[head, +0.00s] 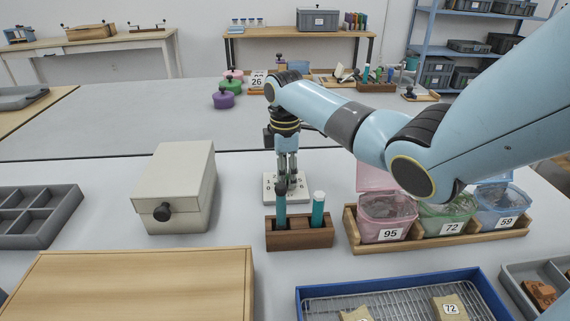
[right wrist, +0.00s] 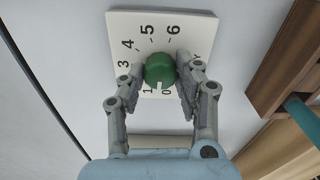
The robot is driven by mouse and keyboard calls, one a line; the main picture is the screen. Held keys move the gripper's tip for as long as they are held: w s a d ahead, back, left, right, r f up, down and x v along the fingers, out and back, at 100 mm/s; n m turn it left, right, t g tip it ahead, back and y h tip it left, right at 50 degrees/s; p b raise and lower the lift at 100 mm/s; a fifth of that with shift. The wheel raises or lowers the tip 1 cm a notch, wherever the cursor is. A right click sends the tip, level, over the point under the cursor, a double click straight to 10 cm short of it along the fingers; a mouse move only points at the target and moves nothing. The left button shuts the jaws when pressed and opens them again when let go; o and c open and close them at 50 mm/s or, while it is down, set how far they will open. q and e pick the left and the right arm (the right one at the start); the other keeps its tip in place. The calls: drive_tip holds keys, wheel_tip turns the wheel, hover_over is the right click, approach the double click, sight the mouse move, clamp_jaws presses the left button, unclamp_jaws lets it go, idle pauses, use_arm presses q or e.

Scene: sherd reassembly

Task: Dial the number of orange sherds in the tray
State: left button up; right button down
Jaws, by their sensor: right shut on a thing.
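A white dial plate (head: 270,190) lies on the table behind a wooden tube holder. In the right wrist view, the plate (right wrist: 190,27) bears printed numbers, 0 to 6 readable, around a green knob (right wrist: 160,67). A pale mark on the knob's lower edge points near the 0 and 1. My right gripper (head: 287,174) points down over the plate, its fingers (right wrist: 162,72) shut on the knob from both sides. Tan sherds (head: 452,307) lie on a rack in the blue tray (head: 303,298). Orange-brown sherds (head: 541,293) lie in a grey tray (head: 510,271), cut off by the frame. My left gripper is out of view.
The wooden tube holder (head: 300,235) with teal tubes stands just in front of the dial. Labelled bins 95 (head: 388,220), 72 and 59 stand in a wooden rack at right. A pale box (head: 175,187) with a black knob and a grey compartment tray (head: 38,215) are at left.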

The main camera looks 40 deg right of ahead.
drive_tip(key=m+p, duration=0.2)
drive_tip(key=shift+r+m+p, duration=0.25)
drive_tip(key=shift+m+p, duration=0.1)
drive_tip(key=shift+m, duration=0.05)
drive_tip(key=m+p, duration=0.2)
drive_tip(key=shift+m, duration=0.4)
drive_tip(key=m+p, duration=0.2)
drive_tip(key=m, duration=0.3)
drive_tip(key=shift+f+p, duration=0.15)
drive_tip(key=shift+p, duration=0.2)
drive_tip(key=m+p, duration=0.1)
drive_tip(key=m, duration=0.5)
drive_tip(key=shift+m+p, duration=0.4)
drive_tip(key=m, duration=0.3)
drive_tip(key=shift+p, duration=0.3)
drive_tip(key=shift+m, duration=2.1)
